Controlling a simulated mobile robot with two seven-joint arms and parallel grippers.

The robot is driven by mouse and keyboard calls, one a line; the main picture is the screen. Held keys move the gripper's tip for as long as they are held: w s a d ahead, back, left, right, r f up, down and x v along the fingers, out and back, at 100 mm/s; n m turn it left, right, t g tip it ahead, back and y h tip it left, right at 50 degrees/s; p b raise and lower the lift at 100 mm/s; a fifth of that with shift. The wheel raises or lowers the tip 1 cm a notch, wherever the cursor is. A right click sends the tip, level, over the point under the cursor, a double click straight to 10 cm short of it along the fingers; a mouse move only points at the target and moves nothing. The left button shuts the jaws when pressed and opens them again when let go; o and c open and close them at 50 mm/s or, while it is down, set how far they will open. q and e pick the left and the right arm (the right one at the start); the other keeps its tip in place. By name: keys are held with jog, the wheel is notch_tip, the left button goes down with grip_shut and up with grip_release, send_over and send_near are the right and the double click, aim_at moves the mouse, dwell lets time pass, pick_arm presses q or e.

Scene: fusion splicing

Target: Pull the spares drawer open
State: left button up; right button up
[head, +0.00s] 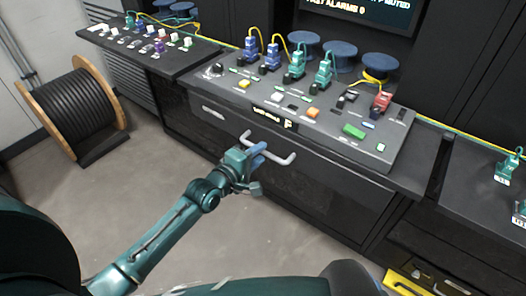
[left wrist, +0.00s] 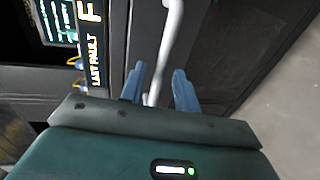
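A dark drawer front (head: 325,185) sits below the console's sloped panel and looks flush with the cabinet. Its pale bar handle (head: 283,160) stands out from the front and also shows in the left wrist view (left wrist: 170,40). My left gripper (head: 260,154) is at the left part of this handle. In the left wrist view its two blue fingers (left wrist: 158,88) are open, one on each side of the bar, with gaps visible. No lettering naming the drawer is readable. My right gripper is not in view.
The console panel (head: 225,98) above carries knobs, buttons, plugs and a "LAST FAULT" display (head: 272,117). A cable reel (head: 75,110) stands on the floor at left. A yellow-edged tray (head: 400,284) is low at right. Floor before the drawer is clear apart from my arm.

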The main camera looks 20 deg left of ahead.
pick_arm(q)
jog(key=shift+x, duration=1.35)
jog(key=shift+c, duration=0.4)
grip_shut()
